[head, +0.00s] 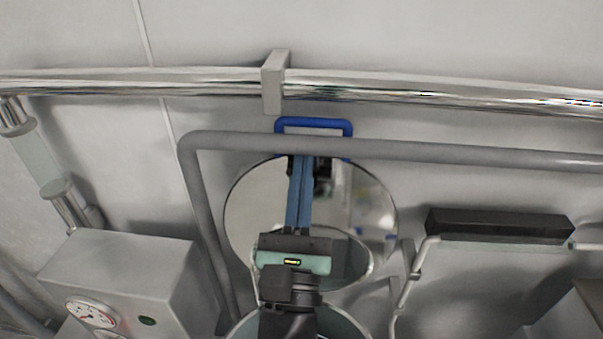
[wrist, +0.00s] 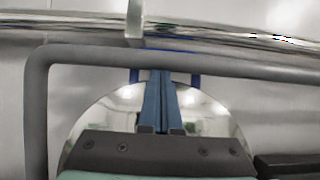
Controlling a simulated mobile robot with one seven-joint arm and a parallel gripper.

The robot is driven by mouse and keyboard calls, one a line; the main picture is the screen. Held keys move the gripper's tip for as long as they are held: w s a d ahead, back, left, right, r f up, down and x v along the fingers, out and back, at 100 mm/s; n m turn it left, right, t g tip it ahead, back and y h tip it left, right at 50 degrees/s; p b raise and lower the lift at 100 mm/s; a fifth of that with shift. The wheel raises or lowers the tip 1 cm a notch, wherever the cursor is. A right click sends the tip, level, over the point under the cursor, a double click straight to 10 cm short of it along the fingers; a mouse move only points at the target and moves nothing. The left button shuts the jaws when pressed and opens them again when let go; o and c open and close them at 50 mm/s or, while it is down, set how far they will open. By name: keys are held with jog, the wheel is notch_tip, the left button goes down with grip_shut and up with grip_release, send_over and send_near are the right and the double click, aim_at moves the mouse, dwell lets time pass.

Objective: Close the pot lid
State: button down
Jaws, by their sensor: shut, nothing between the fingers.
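The pot lid (head: 355,195) is a round, mirror-like metal disc standing open and upright behind the pot. It also shows in the wrist view (wrist: 98,115). A blue handle (head: 314,124) is at the lid's top edge, partly behind a grey pipe. The pot (head: 345,322) shows only as a rim at the bottom of the head view, partly hidden by my arm. My gripper (head: 302,160) has blue fingers shut together with nothing between them. It is in front of the lid, with its tips just below the handle in the picture; I cannot tell if they touch anything.
A grey pipe (head: 420,151) crosses in front of the handle and bends down at the left. A chrome rail (head: 430,94) runs above it along the wall. A grey gauge box (head: 125,270) stands at left; a black bar (head: 500,224) is at right.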

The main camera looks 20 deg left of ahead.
jog(key=shift+p+x, duration=0.55)
jog(key=shift+x, duration=2.1)
jog(key=shift+a+f, duration=0.1)
jog(key=shift+f, duration=0.05)
